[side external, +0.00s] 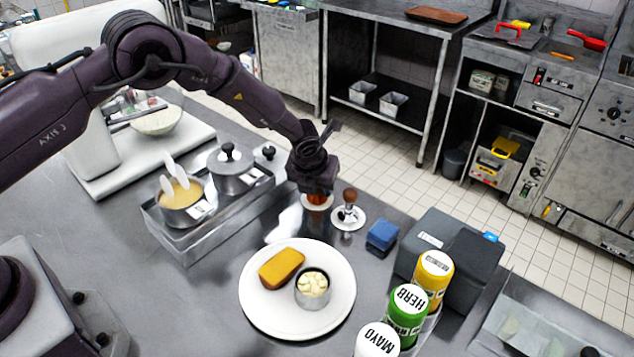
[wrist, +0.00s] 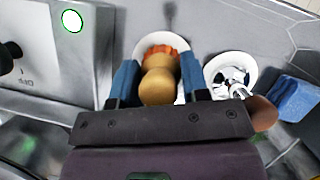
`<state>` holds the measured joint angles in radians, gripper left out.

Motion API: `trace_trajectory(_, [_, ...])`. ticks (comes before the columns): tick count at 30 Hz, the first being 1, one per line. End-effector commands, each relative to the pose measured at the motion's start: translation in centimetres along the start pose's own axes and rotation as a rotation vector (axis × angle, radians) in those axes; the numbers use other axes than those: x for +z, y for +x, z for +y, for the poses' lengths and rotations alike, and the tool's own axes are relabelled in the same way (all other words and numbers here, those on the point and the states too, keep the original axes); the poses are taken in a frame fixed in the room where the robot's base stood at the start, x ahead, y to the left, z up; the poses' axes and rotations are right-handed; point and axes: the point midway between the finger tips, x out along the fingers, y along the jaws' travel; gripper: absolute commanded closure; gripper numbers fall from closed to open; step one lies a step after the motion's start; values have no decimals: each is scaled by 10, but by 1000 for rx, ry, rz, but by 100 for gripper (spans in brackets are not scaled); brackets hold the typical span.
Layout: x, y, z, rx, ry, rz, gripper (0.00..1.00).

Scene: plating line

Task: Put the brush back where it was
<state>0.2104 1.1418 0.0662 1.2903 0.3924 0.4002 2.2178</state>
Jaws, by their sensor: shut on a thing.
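The brush shows in the wrist view as a rounded wooden handle (wrist: 158,84) with an orange lower end (wrist: 160,50). My gripper (wrist: 160,84) is shut on the brush, with one blue finger on each side of the handle. In the side view my gripper (side external: 317,190) is low over a small white dish (side external: 308,207), and a bit of the orange brush (side external: 317,199) shows beneath it. The dish also shows behind the brush in the wrist view (wrist: 140,46). I cannot tell whether the brush touches the dish.
Close to the right, a second small dish (side external: 338,222) holds a metal tool with a brown knob (side external: 350,197). A blue sponge (side external: 382,235) lies beyond it. A white plate (side external: 262,315) with food is in front, and a metal pot holder (side external: 186,247) stands left. Bottles (side external: 408,315) stand front right.

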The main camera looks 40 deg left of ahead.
Motion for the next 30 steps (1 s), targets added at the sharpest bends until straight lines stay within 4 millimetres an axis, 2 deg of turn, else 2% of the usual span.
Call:
trace_trajectory(1, [0,1,0,0,0,0,56])
trace_trajectory(4, [0,1,0,0,0,0,33])
trace_trajectory(12, [0,0,0,0,0,0,32])
trace_trajectory(16, [1,-7,0,-1,0,0,32])
trace_trajectory(20, [2,-28,-1,-2,0,-1,32])
trace_trajectory(30, [1,-98,0,-2,0,-1,32])
